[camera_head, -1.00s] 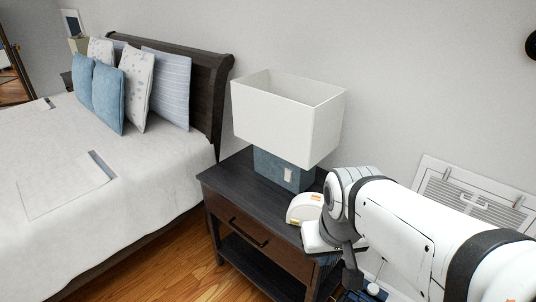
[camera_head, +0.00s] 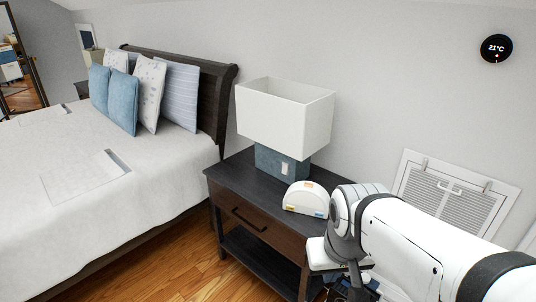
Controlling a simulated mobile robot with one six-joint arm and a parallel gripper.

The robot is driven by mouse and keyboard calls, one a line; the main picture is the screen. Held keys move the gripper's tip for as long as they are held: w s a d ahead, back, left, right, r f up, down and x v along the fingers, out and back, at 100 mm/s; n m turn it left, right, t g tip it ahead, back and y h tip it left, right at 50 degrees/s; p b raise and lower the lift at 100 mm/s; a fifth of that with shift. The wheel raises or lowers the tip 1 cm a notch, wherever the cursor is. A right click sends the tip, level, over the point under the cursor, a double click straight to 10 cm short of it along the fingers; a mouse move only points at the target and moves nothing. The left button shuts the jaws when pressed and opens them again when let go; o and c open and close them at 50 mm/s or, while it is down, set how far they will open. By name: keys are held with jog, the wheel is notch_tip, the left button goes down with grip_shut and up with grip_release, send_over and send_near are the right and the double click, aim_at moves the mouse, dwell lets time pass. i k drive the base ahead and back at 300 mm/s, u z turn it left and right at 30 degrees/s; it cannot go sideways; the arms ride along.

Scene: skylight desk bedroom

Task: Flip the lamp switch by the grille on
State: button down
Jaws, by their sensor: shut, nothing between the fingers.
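The lamp (camera_head: 285,115) has a white box shade and a blue-grey block base. It stands on the dark nightstand, to the left of the wall grille (camera_head: 445,203). A small pale switch (camera_head: 285,168) is on the front of the lamp's base, facing me. Its on or off position is too small to tell. My gripper (camera_head: 352,278) is low at the right, beside the nightstand's right front edge, below and right of the switch and apart from it. It is shut and empty. Its fingertips are hard to make out behind my white arm.
A white half-round clock-like object (camera_head: 306,199) sits on the nightstand (camera_head: 236,180), in front of the lamp and right of the switch. The bed (camera_head: 80,210) borders the nightstand on the left. A round thermostat (camera_head: 496,48) is on the wall. Wooden floor (camera_head: 190,268) shows in front.

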aim_at(285, 166)
jog(key=u, duration=0.25)
jog(key=i, duration=1.35)
jog(key=z, duration=0.35)
